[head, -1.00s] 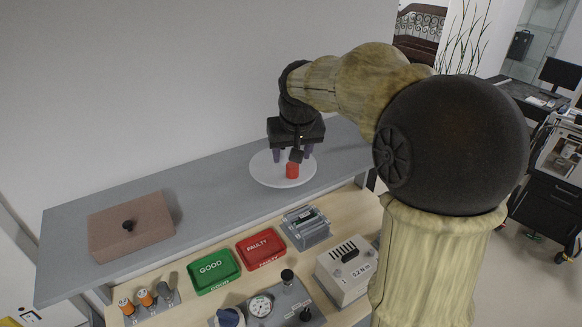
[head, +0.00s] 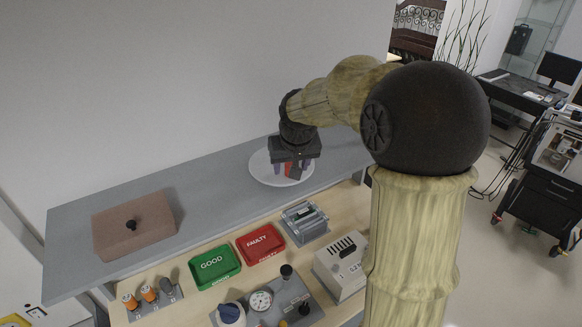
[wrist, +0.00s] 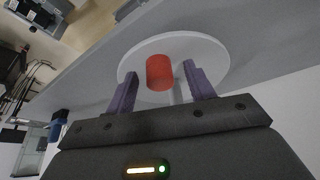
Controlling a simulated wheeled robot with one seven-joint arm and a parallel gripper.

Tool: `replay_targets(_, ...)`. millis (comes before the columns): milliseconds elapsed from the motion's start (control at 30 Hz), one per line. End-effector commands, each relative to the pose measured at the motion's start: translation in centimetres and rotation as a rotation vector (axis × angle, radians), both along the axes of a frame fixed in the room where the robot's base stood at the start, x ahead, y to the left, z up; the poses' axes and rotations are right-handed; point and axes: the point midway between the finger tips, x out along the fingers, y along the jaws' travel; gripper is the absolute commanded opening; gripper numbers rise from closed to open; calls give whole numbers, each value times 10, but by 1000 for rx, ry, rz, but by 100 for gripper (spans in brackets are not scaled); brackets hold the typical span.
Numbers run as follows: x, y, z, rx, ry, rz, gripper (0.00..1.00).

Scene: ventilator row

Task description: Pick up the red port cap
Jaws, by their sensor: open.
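The red port cap (wrist: 159,73) stands on a round white plate (wrist: 215,55) on the grey shelf. In the wrist view it lies between the two purple fingers of my gripper (wrist: 160,82), with a gap showing on each side. In the head view my gripper (head: 290,170) is low over the white plate (head: 265,178), and only a small red part of the cap (head: 289,168) shows between the fingers. The gripper is open, and the cap is mostly hidden by it in the head view.
The grey shelf (head: 215,205) holds a brown lidded box (head: 150,232) at the left. On the lower wooden bench are a green GOOD tray (head: 214,267), a red FAULTY tray (head: 260,243), a grey device (head: 305,222) and a light box with a dial panel. A wall stands behind.

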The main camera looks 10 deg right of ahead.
Motion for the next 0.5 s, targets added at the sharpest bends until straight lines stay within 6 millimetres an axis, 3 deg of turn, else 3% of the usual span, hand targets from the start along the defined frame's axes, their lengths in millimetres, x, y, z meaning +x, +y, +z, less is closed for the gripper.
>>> replay_targets(200,0,-1,0,0,0,-1,54)
replay_targets(433,0,-1,0,0,0,-2,8)
replay_targets(500,0,-1,0,0,0,-3,6)
